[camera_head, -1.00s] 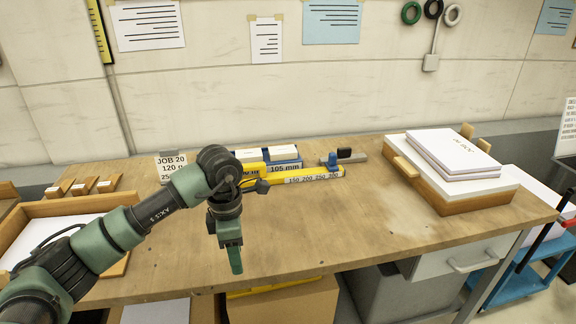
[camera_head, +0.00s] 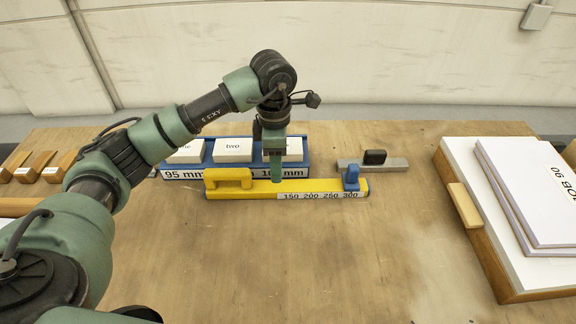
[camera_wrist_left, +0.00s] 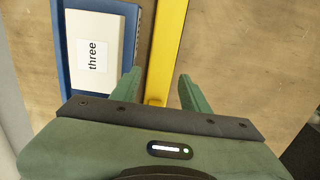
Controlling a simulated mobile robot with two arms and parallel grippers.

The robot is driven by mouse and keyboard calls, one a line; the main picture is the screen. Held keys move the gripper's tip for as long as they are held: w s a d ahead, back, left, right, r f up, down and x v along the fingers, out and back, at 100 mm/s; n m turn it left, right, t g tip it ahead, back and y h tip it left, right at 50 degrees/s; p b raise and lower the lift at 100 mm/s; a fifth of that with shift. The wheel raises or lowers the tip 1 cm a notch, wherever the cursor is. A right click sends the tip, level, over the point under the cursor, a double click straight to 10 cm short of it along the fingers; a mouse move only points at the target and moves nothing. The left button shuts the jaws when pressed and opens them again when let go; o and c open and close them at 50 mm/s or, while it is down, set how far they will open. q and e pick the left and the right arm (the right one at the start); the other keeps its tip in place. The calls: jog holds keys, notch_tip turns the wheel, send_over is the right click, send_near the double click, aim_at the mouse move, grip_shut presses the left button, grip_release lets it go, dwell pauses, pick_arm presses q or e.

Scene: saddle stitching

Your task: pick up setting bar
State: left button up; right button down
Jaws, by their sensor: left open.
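The setting bar, which I take to be the long yellow bar (camera_head: 300,188), lies flat on the table. It has a yellow handle (camera_head: 228,176) at its left, a blue slider (camera_head: 351,178) near its right end and a label reading 150 200 250 300. My left gripper (camera_head: 277,180) points down over the bar's middle. In the left wrist view the open left gripper (camera_wrist_left: 160,76) has its two green fingers apart, with the yellow bar (camera_wrist_left: 166,45) running between them. I cannot tell if they touch it. My right gripper is not in view.
A blue holder (camera_head: 197,173) with several white blocks stands just behind the bar. A grey bar with a dark knob (camera_head: 375,158) lies behind right. A wooden tray (camera_head: 478,240) with paper stacks is at the right. The table front (camera_head: 320,265) is clear.

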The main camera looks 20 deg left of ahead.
aim_at(276, 185)
pick_arm(q)
jog(key=shift+w+f, duration=0.2)
jog(key=shift+f, duration=0.2)
jog(key=f+p, duration=0.1)
jog(key=s+f+p, duration=0.1)
jog(key=f, duration=0.1)
jog(key=shift+s+a+f, duration=0.1)
jog(key=shift+f, duration=0.05)
notch_tip(276, 185, down, 3)
jog(key=shift+r+p, duration=0.15)
jog(key=shift+p, duration=0.4)
jog(key=shift+w+f, duration=0.2)
jog(key=shift+f, duration=0.2)
jog(key=shift+c, duration=0.3)
jog(key=shift+r, duration=0.1)
grip_shut()
